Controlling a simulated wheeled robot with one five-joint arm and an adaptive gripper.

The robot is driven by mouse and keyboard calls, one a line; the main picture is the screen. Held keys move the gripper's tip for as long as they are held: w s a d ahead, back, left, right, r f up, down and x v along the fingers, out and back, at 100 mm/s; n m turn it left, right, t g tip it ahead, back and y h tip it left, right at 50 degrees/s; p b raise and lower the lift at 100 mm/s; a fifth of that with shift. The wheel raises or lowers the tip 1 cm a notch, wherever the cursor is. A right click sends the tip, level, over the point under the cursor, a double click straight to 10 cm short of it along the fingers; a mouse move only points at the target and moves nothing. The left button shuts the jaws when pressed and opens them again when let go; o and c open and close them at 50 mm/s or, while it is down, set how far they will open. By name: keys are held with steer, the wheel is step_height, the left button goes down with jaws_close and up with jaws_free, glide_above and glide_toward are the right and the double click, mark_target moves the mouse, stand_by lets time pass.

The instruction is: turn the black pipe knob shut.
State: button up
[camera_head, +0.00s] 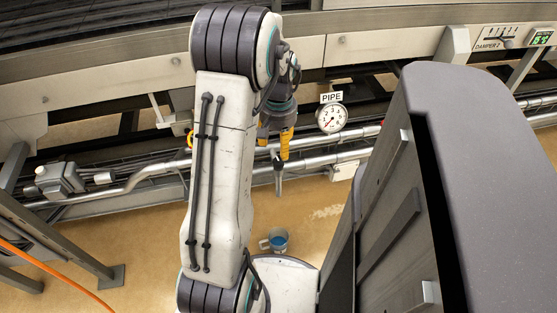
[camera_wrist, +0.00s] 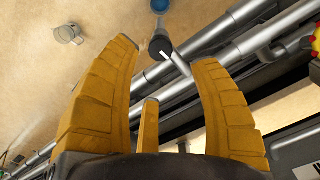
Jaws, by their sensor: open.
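The black knob (camera_wrist: 160,45) shows in the wrist view as a dark round end on a silver stem that joins the pipes. In the head view the stem and knob (camera_head: 278,180) hang just below my gripper (camera_head: 286,154). In the wrist view my gripper (camera_wrist: 166,65) is open, its yellow fingers spread with nothing between them. The knob appears beyond the fingertips, between the left and right fingers, and no contact is visible. A round gauge (camera_head: 332,118) under a PIPE label stands to the right of my gripper.
Silver pipes (camera_head: 145,178) run along the wall. A blue container (camera_head: 278,238) stands on the floor below; a pale cup (camera_wrist: 68,34) shows in the wrist view. A red-and-yellow part (camera_wrist: 314,45) is at its right edge. A large dark housing (camera_head: 480,180) fills the head view's right.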

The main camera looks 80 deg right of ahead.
mark_target(278, 161)
steer(key=shift+n, duration=1.1)
steer(key=shift+f, duration=0.35)
steer(key=shift+f+b, duration=0.95)
steer(key=shift+f, duration=2.4)
steer(key=shift+c, duration=0.2)
